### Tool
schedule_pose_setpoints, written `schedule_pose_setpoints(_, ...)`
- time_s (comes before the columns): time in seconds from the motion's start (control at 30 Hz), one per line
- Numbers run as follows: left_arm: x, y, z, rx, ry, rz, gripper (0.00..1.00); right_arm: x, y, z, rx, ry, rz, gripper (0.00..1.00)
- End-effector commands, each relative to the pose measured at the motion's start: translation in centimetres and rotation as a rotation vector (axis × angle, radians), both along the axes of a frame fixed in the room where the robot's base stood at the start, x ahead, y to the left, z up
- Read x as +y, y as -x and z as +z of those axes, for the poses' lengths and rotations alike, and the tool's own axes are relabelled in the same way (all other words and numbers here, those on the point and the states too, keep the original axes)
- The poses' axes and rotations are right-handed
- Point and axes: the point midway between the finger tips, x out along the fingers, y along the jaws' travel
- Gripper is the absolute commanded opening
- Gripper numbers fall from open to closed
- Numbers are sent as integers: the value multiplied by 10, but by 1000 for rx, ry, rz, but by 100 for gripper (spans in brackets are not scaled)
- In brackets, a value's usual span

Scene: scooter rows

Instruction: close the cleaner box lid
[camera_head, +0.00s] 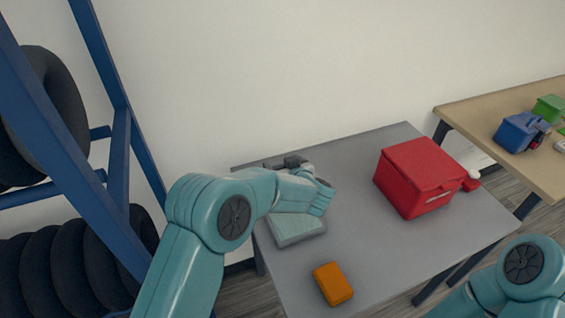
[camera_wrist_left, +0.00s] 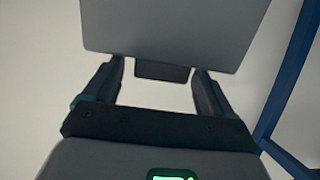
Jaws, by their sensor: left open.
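The cleaner box (camera_head: 298,230), a low grey box with a pale teal ribbed face, stands on the grey table's left side, partly hidden by my left arm. In the left wrist view a flat grey panel (camera_wrist_left: 175,28), which looks like its raised lid, fills the top, with a short dark tab (camera_wrist_left: 161,73) at its lower edge. My left gripper (camera_wrist_left: 160,66) is open, its fingers on either side of the tab; I cannot tell whether they touch it. In the head view the left gripper (camera_head: 290,162) is at the box's far side. My right gripper is out of view.
On the grey table (camera_head: 345,165) are a red box (camera_head: 415,175) at right, a red and white item (camera_head: 472,180) beside it and an orange block (camera_head: 333,284) at front. A blue rack with tyres (camera_head: 75,255) stands left. A wooden table (camera_head: 500,105) stands right.

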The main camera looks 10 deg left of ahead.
Motion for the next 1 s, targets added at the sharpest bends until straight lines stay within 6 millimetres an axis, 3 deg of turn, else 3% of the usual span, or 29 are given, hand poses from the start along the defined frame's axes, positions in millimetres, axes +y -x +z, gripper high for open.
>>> schedule_pose_setpoints(0.3,3,-4,-1,-1,0,0,85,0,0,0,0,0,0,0)
schedule_pose_setpoints(0.37,3,-4,-1,-1,0,0,69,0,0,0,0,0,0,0)
schedule_pose_setpoints(0.53,3,-4,-1,-1,0,0,14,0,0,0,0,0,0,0)
schedule_pose_setpoints(0.57,3,-4,-1,-1,0,0,9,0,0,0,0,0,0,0)
schedule_pose_setpoints(0.77,0,-2,-2,-18,-11,-2,9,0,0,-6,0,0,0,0)
schedule_pose_setpoints(1.0,-9,12,-5,-113,-75,-2,9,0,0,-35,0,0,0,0)
